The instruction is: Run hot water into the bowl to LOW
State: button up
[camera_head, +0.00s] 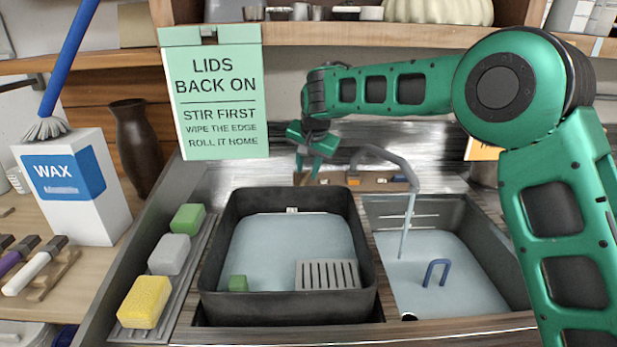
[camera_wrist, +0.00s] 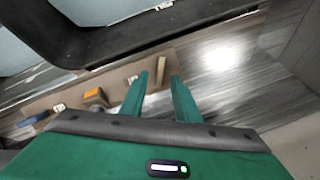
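The bowl appears to be the black tub (camera_head: 365,262) in the left sink bay, with pale blue water in it. A small white mark (camera_head: 291,210) shows on its far inner wall, too small to read. The grey spout (camera_head: 385,155) points over the right basin, and a water stream (camera_head: 406,225) falls there, not into the tub. My gripper (camera_head: 308,165) is behind the tub at the tap panel (camera_head: 378,182). In the wrist view, its fingers (camera_wrist: 158,80) are apart, with a pale lever (camera_wrist: 161,70) seen between them; contact is unclear. An orange knob (camera_wrist: 95,96) sits to the left.
A green block (camera_head: 238,283) and a grey grate (camera_head: 328,274) are in the tub. The right basin (camera_head: 440,265) holds water and a blue hooked handle (camera_head: 436,270). Sponges (camera_head: 145,302) line the left ledge. A green sign (camera_head: 212,95) hangs behind, near my gripper.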

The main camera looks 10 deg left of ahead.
aim_at(306, 177)
jog(key=shift+x, duration=1.65)
grip_shut()
jog(key=shift+m, duration=0.3)
jog(key=shift+d+m, duration=0.15)
jog(key=shift+m, duration=0.65)
jog(key=m+y, duration=0.1)
jog(key=m, duration=0.3)
jog(key=shift+f+t, duration=0.1)
jog(key=shift+t, duration=0.3)
jog(key=m, duration=0.5)
jog(key=shift+s+m+t+y, duration=0.15)
jog(key=shift+m+t+y, duration=0.15)
jog(key=shift+t, duration=0.1)
